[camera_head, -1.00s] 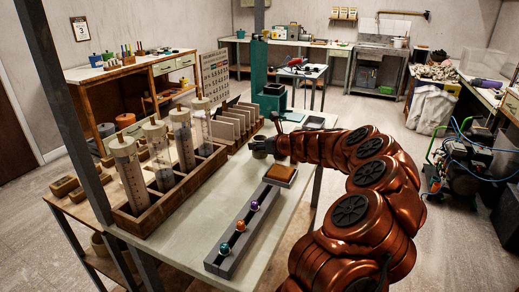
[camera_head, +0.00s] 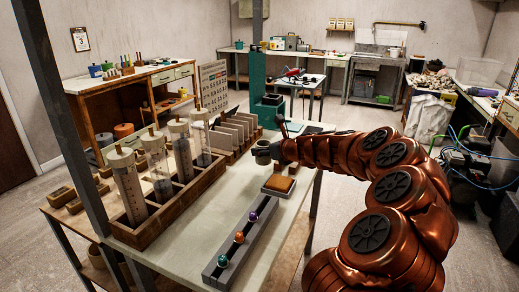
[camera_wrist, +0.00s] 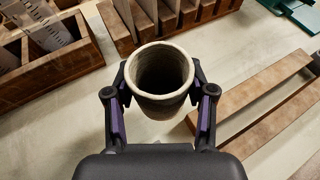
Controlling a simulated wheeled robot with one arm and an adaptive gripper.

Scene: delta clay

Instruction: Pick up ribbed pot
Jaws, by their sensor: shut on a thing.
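A grey round pot with a pale rim and an open, dark inside (camera_wrist: 159,75) sits between the two fingers of my gripper (camera_wrist: 160,95) in the wrist view. The purple finger pads press on its left and right sides. It looks upright, mouth toward the camera. In the head view the pot (camera_head: 263,153) shows small at the end of my arm, over the far part of the pale table (camera_head: 175,250). Whether its base touches the table is hidden.
A wooden rack (camera_head: 178,205) with several clear cylinders stands left. A slotted wooden holder (camera_head: 232,138) is behind the pot. A brown sponge-like block (camera_head: 279,184) and a grey rail (camera_head: 238,243) with three coloured balls lie nearer. A wooden frame (camera_wrist: 255,95) lies right in the wrist view.

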